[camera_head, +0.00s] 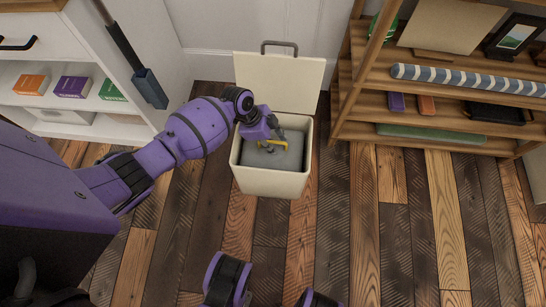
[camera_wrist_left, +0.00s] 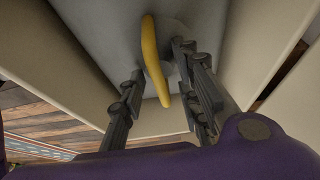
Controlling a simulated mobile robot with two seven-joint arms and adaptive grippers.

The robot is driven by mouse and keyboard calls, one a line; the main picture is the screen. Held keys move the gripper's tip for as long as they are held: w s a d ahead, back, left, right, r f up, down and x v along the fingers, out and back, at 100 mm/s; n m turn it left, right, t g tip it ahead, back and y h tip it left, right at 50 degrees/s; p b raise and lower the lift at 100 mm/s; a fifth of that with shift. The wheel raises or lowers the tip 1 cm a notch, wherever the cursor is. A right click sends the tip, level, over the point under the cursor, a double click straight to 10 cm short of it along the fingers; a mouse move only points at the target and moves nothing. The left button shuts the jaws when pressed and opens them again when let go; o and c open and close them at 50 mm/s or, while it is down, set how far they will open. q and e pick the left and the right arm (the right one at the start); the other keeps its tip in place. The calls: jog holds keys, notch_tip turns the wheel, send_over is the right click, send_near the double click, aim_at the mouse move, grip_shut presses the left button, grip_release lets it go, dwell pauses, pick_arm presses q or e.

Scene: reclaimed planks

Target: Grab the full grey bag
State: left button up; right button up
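The grey bag (camera_head: 262,159) sits inside a cream bin (camera_head: 272,184) with its lid raised. A yellow loop (camera_head: 272,146) stands on top of the bag. In the left wrist view the grey bag (camera_wrist_left: 110,35) fills the bin, and the yellow loop (camera_wrist_left: 155,62) stands between my fingers. My left gripper (camera_head: 274,136) reaches down into the bin's mouth. In the left wrist view its fingers (camera_wrist_left: 160,92) are apart, on either side of the loop, the right one nearer to it.
The bin's open lid (camera_head: 278,82) leans toward the wall behind. A wooden shelf (camera_head: 440,135) with several items stands close on the right. A white shelf unit (camera_head: 60,68) is on the left.

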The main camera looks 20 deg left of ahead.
pick_arm(q)
grip_shut()
jog(key=shift+w+r, duration=0.1)
dwell(0.4)
jog(key=shift+r, duration=0.1)
